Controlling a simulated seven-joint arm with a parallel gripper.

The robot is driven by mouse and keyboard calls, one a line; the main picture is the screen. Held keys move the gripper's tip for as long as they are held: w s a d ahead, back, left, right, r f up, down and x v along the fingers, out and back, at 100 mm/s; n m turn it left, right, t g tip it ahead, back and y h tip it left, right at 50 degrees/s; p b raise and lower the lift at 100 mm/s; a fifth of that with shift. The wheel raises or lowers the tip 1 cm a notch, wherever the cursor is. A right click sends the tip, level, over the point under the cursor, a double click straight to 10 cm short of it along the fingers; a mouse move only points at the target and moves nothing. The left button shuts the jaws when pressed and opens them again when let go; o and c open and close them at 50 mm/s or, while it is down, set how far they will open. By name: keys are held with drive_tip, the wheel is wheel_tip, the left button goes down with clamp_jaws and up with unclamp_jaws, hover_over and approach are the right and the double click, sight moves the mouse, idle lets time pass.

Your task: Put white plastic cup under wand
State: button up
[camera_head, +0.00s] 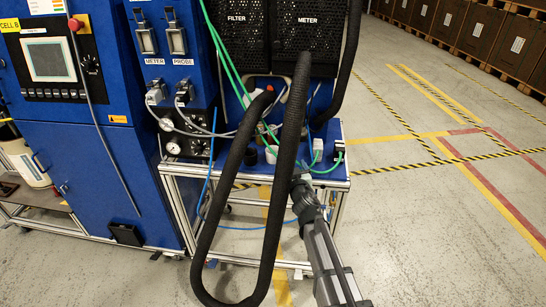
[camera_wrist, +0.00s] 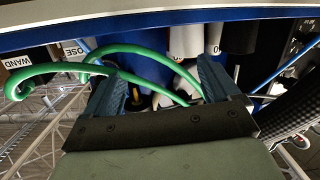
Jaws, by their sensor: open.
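My gripper (camera_head: 299,180) is at the front edge of the blue bench, partly hidden behind a thick black hose. In the wrist view my gripper (camera_wrist: 162,78) has its two blue fingers spread apart. No object is clearly held between them, and a green cable passes through the gap. A pale, cup-like shape (camera_head: 270,154) stands on the bench, left of and beyond my gripper; I cannot tell for sure that it is the white plastic cup. White surfaces show past the fingers in the wrist view, partly cut off. A label reading WAND (camera_wrist: 20,62) shows at the left there; I cannot pick out the wand itself.
The thick black hose (camera_head: 287,150) loops down in front of the bench (camera_head: 335,183). Green cables (camera_head: 230,65) run down to small boxes at its right end. A blue cabinet (camera_head: 85,170) stands at the left. The floor (camera_head: 440,220) to the right is open.

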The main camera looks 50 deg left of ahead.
sight(276, 158)
drive_tip(key=a+g+y, duration=0.1)
drive_tip(key=a+f+n+g, duration=0.1)
drive_tip(key=a, duration=0.1)
drive_tip(key=a+n+g+y, duration=0.1)
drive_tip(key=g, duration=0.1)
drive_tip(key=shift+s+a+f+y, duration=0.1)
drive_tip(key=shift+a+f+y, duration=0.2)
drive_tip(key=shift+a, duration=0.05)
drive_tip(key=shift+x, duration=3.05)
drive_tip(key=shift+r, duration=0.15)
drive_tip(key=c, duration=1.2)
drive_tip(key=shift+d+r, duration=0.1)
